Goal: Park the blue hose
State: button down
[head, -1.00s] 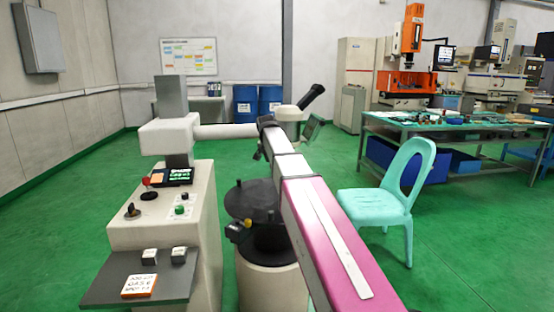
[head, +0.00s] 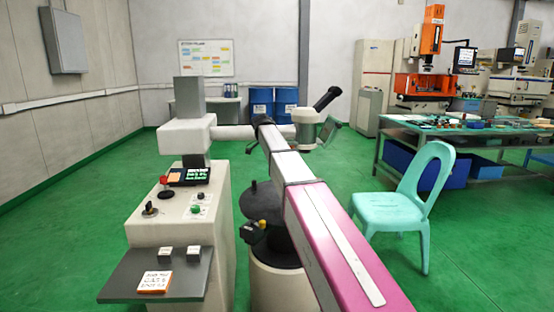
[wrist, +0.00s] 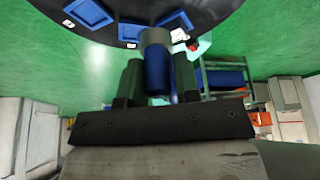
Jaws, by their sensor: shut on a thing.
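In the wrist view my gripper (wrist: 158,82) is shut on a blue cylindrical piece with a grey end (wrist: 157,72), which looks like the blue hose. The piece sits between the two dark fingers, its grey end towards a dark round plate (wrist: 210,12). Blue square-framed spots (wrist: 88,12) with small white labels lie along that plate. I cannot tell whether the piece touches the plate. In the head view my arm reaches away, and neither the gripper nor the hose can be made out.
A machine console (head: 180,235) stands left of my arm. A black-topped round stand (head: 262,200) is partly behind the arm. A turquoise chair (head: 400,210) and a workbench (head: 470,128) are to the right. Blue drums (head: 262,103) stand at the back. Green floor (head: 80,240) is free at left.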

jog(key=shift+d, duration=0.1)
dwell(0.4)
jog(key=c, duration=0.9)
grip_release()
jog(key=shift+r, duration=0.1)
jog(key=shift+a+r, duration=0.2)
jog(key=shift+r, duration=0.1)
jog(key=v, duration=1)
